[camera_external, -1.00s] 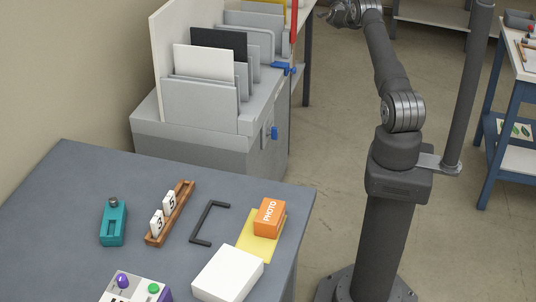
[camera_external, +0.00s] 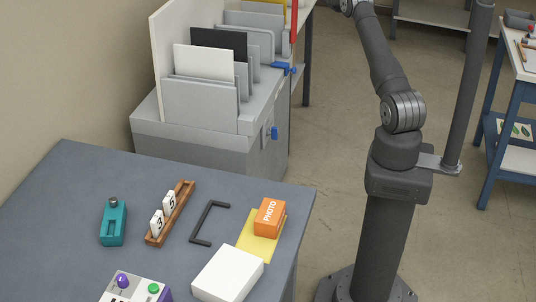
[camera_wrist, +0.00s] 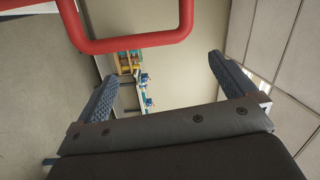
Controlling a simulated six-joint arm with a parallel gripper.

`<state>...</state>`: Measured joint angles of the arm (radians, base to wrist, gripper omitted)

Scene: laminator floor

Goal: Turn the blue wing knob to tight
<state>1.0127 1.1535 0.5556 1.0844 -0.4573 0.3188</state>
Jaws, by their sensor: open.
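Two small blue parts show on the grey machine in the external view. One blue knob (camera_external: 274,132) is low on its right side, beside a small pale plate. A blue lever-like part (camera_external: 284,69) sits higher, near the red bar. I cannot tell for certain which is the wing knob, nor read its setting. My gripper (camera_wrist: 165,90) is open and empty in the wrist view, its two fingers wide apart. In the external view it is beyond the top edge. Small blue parts (camera_wrist: 146,90) appear far off between the fingers, too small to identify.
A red tubular handle (camera_wrist: 130,42) crosses the wrist view close by. The grey machine (camera_external: 185,145) holds upright panels. The front table (camera_external: 80,185) carries a teal device (camera_external: 113,222), an orange PHOTO box (camera_external: 269,216) and a white box (camera_external: 228,273). Open floor lies right of the machine.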

